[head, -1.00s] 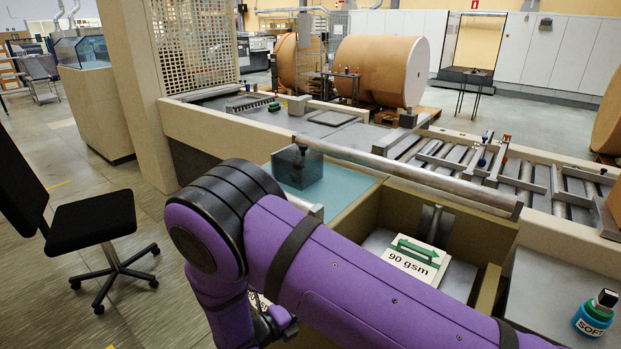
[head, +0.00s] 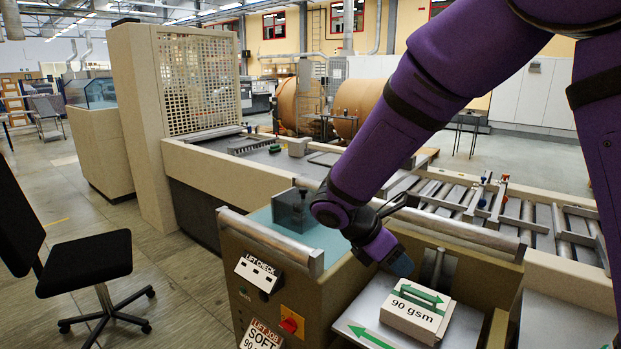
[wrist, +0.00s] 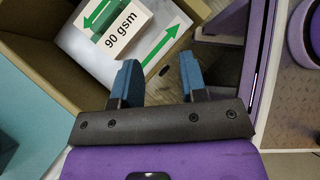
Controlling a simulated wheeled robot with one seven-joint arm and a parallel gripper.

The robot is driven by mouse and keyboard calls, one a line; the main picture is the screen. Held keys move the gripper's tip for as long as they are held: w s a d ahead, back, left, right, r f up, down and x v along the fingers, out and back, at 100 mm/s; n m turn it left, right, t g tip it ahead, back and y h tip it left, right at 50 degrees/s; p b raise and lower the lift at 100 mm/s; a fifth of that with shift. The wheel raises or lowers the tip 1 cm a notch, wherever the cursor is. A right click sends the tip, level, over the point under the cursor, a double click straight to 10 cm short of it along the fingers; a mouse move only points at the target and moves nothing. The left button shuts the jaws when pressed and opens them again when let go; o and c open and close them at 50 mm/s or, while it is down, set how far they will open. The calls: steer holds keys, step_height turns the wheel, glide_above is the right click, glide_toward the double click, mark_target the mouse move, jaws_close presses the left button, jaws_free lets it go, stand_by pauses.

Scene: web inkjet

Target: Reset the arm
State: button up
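My gripper (head: 398,264) is at the end of my purple arm, above the left part of the open bay in the machine in the head view. In the wrist view its two blue fingers (wrist: 158,82) stand apart with nothing between them. The white "90 gsm" block (head: 417,312), with a green double arrow on top, lies in the bay to the right of the gripper and apart from it. It also shows in the wrist view (wrist: 117,30), beyond the fingers.
A grey plate (head: 382,310) with a green arrow lies under the block. Bay walls and a metal roller bar (head: 460,236) stand close by. A "LIFT CHECK" panel (head: 258,272) is on the machine front. A black chair (head: 88,262) stands on open floor at left.

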steer(key=s+d+r+m+t+y, duration=0.2)
steer(key=s+d+r+m+y, duration=0.2)
steer(key=s+d+r+m, duration=0.3)
steer(key=s+d+r+m+t+y, duration=0.2)
steer(key=s+d+r+m+y, duration=0.2)
steer(key=s+r+m, duration=0.5)
steer(key=shift+s+d+r+m+t+y, duration=0.35)
steer(key=shift+s+d+m, duration=1.05)
steer(key=shift+s+m, duration=1.25)
steer(key=shift+s, duration=0.1)
